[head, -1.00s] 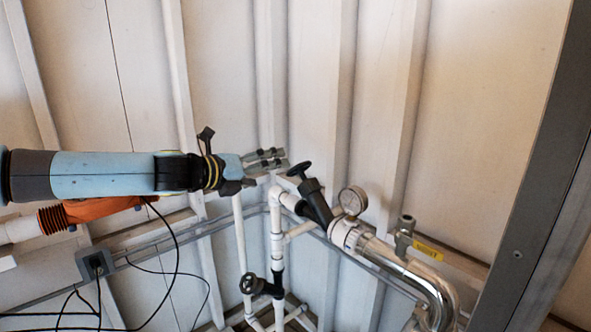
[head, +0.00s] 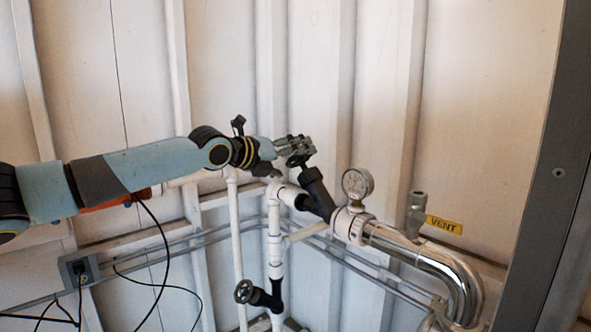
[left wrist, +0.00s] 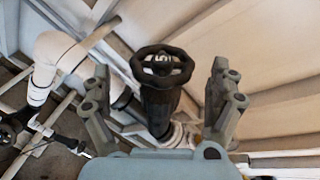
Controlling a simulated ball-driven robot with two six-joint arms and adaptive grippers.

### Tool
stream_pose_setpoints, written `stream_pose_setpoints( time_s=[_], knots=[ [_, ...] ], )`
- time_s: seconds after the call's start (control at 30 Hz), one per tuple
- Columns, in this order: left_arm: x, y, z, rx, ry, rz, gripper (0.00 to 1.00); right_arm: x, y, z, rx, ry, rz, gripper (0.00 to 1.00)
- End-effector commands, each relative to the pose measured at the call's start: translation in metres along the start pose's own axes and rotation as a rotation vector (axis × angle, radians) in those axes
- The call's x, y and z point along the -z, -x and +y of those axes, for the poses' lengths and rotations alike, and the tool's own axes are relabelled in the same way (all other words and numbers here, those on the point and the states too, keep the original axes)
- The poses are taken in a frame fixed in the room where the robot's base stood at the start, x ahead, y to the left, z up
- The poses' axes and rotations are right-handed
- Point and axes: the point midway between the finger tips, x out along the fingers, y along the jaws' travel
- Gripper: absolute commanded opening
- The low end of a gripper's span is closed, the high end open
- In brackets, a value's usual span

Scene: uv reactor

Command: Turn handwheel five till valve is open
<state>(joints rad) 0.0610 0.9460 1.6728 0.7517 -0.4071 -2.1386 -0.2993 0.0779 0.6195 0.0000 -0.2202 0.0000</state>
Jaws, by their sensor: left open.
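A black handwheel (head: 297,160) tops a slanted black valve (head: 317,192) on the white pipe. In the left wrist view the wheel (left wrist: 162,65) faces me, with a pale marking too small to read surely. My left gripper (head: 299,146) is at the wheel, partly covering it in the head view. In the left wrist view its open fingers stand on either side of the wheel, with gaps showing. They do not grip it. My right gripper is not in view.
A pressure gauge (head: 357,183) and a shiny curved pipe (head: 440,262) lie right of the valve. A second black handwheel (head: 244,291) is lower left. A yellow VENT label (head: 444,225) is on the wall. Black cables hang at left.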

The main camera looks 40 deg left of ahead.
Motion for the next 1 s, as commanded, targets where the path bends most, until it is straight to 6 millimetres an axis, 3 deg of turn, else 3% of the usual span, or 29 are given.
stream_pose_setpoints(
  time_s=[0.2, 0.5, 0.9, 1.0],
  knots=[
    [0.000, -0.014, -0.002, 0.003, 0.000, 0.003, 0.92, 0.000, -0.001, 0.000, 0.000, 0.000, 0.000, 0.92],
    [0.001, -0.015, -0.002, 0.003, -0.004, 0.004, 0.91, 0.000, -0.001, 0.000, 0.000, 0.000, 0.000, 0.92],
    [0.001, -0.015, -0.002, 0.003, -0.004, 0.003, 0.39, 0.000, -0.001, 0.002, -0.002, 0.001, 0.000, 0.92],
    [0.001, -0.015, -0.002, 0.002, -0.003, 0.003, 0.36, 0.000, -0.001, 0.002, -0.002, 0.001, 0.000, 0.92]
  ],
)
